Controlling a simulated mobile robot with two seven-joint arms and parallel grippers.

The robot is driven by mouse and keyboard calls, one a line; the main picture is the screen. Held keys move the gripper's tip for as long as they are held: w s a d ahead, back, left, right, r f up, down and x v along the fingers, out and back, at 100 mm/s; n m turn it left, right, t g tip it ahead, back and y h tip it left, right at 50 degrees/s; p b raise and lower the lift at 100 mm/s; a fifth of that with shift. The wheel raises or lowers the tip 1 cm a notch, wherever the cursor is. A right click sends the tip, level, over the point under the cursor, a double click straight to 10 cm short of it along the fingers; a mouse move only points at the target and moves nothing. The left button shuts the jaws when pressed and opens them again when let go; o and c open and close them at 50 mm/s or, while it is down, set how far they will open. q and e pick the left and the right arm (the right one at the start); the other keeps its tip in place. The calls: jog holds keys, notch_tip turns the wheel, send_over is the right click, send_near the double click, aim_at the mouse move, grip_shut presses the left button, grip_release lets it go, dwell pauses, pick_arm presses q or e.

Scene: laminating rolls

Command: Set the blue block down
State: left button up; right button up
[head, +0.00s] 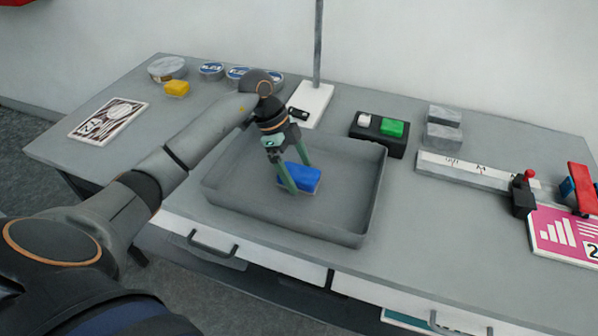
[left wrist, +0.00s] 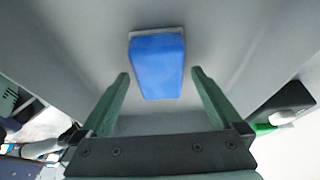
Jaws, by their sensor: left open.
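The blue block (head: 301,177) lies inside the grey tray (head: 371,205), on what looks like a thin grey piece under it. In the left wrist view the blue block (left wrist: 157,66) is ahead of the fingertips, with a grey edge showing along its far side. My left gripper (head: 301,178) reaches down into the tray at the block. Its green fingers are apart, and in the left wrist view the open gripper (left wrist: 160,75) has nothing held between its fingers. I cannot tell if a finger touches the block. My right gripper is not in view.
A yellow block (head: 177,88) and a printed card (head: 108,119) lie at the left. Several round tins stand at the back. A white ruler strip (head: 470,170) and pink card (head: 565,236) lie farther right.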

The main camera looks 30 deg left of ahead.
pick_arm(q)
jog(key=v, duration=1.1)
jog(key=shift+p, duration=0.4)
